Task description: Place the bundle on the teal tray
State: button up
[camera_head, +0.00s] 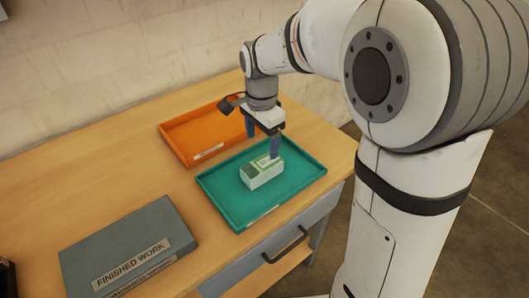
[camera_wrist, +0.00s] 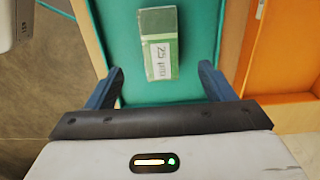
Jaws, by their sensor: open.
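The bundle (camera_head: 262,174), a small white and green block with a printed label, lies on the teal tray (camera_head: 228,203) near its middle. In the wrist view the bundle (camera_wrist: 159,45) lies on the teal floor of the tray (camera_wrist: 202,40), ahead of my fingers. My gripper (camera_head: 262,143) is over the back part of the tray, just behind and above the bundle. In the wrist view my gripper (camera_wrist: 160,85) has its two blue fingers spread wide, with nothing held between them.
An orange tray (camera_head: 193,140) stands behind the teal tray and also shows at the right of the wrist view (camera_wrist: 290,50). A grey box labelled FINISHED WORK (camera_head: 128,245) is at the front left. The wooden table (camera_head: 110,170) is bare at the left.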

jog(key=s+d+n+t, duration=0.1)
jog(key=s+d+n, duration=0.4)
jog(key=s, duration=0.4)
jog(key=s+d+r+n+t, duration=0.1)
jog(key=s+d+n, duration=0.5)
jog(key=s, duration=0.2)
jog(key=shift+s+d+t, duration=0.3)
jog(key=shift+s+t, duration=0.05)
jog(key=shift+t, duration=0.05)
dwell(0.4)
